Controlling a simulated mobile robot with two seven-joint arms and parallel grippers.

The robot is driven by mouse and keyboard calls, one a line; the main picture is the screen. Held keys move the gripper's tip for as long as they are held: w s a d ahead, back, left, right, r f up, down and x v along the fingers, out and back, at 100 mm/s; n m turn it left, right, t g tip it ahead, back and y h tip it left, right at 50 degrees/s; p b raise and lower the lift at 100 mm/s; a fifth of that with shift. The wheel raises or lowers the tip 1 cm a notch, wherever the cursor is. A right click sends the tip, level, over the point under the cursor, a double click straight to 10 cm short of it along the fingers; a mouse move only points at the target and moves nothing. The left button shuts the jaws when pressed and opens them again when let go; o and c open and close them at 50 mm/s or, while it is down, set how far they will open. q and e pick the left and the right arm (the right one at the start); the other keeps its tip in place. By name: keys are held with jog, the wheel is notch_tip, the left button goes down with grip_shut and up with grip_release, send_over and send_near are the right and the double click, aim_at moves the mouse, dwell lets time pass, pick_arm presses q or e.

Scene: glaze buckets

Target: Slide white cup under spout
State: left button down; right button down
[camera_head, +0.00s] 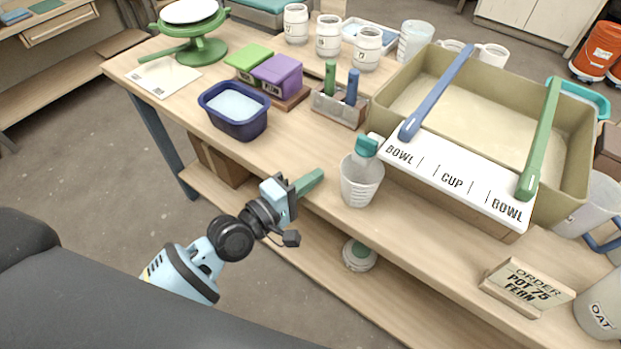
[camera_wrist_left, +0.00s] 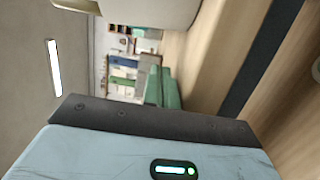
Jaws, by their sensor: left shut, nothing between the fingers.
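The white cup (camera_head: 361,185) is ribbed and stands upright near the front edge of the bench. A teal spout (camera_head: 367,146) shows at the near left corner of the big beige basin. In the head view the spout's lower end meets the far part of the cup's rim; I cannot tell if it is exactly above the opening. My left gripper (camera_head: 311,181) has green fingers, shut and empty, left of the cup at the bench's front edge, with a gap between. The green fingers also show in the left wrist view (camera_wrist_left: 164,90). My right gripper is out of view.
The beige basin (camera_head: 575,170) carries a white board marked BOWL, CUP, BOWL, with blue and green bars across it. Left of the cup stand a tool holder (camera_head: 338,108) and a dark blue tub (camera_head: 233,126). An order sign (camera_head: 527,287) stands at the right. Bare bench lies between tub and cup.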

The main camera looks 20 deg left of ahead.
pick_arm(q)
jog(key=b+v, duration=0.1)
jog(key=v, duration=0.8)
jog(key=s+a+f+m+g+y, duration=0.1)
jog(key=s+f+m+g+y, duration=0.2)
jog(key=s+f, duration=0.9)
jog(key=s+a+f+m+g+y, duration=0.1)
jog(key=s+f+m+g+y, duration=0.3)
jog(key=s+f+m, duration=0.6)
jog(key=s+f+g, duration=0.1)
jog(key=s+f, duration=0.1)
jog(key=s, duration=0.8)
jog(key=shift+s+f+g+y, duration=0.15)
jog(key=shift+s+g+y, duration=0.05)
jog(key=shift+g+y, duration=0.1)
jog(key=shift+a, duration=0.1)
